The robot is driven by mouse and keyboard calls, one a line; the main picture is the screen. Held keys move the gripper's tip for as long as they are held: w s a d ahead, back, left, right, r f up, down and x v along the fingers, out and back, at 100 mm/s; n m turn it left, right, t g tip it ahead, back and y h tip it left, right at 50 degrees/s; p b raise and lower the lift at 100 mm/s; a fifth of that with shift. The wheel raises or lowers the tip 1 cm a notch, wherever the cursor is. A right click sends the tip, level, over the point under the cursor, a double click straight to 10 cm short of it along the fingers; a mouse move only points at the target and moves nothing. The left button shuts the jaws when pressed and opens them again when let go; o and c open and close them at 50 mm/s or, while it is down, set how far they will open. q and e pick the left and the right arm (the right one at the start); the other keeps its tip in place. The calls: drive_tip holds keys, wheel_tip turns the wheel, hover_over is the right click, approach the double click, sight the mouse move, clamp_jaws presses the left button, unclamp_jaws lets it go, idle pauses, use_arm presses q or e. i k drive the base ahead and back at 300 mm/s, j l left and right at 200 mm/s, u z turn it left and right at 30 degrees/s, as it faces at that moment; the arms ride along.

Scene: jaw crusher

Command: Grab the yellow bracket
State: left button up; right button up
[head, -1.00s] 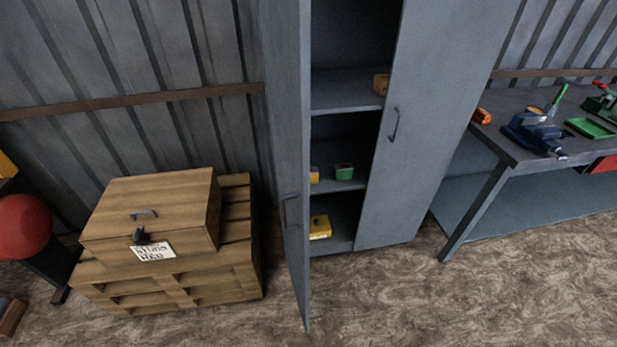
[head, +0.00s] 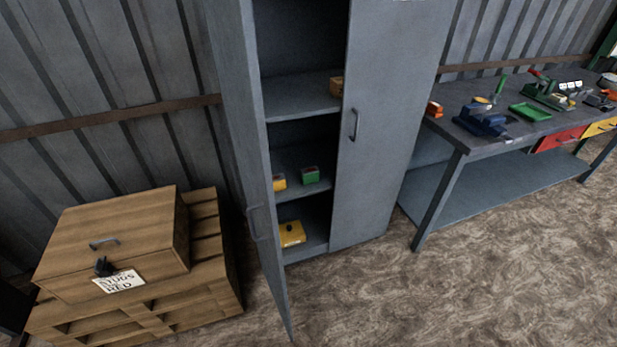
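I cannot tell for sure which thing is the yellow bracket. A yellow box-like thing (head: 292,233) lies on the bottom shelf of the open grey cabinet. A smaller yellow-orange thing (head: 279,182) sits on the shelf above it, partly hidden by the open left door. Neither of my grippers is in view.
The grey cabinet's left door (head: 262,210) stands open; its right door (head: 385,130) is shut. A wooden crate (head: 110,235) on a pallet stands at left. A green box (head: 310,175) is inside. A workbench (head: 465,140) with tools stands at right. The floor in front is clear.

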sight(279, 183)
drive_tip(key=i+l+u, duration=0.15)
drive_tip(key=u, duration=1)
drive_tip(key=i+l+u, duration=0.2)
drive_tip(key=l+u, duration=0.3)
drive_tip(key=l, duration=0.45)
drive_tip(key=l+u, duration=0.5)
drive_tip(key=l, duration=0.9)
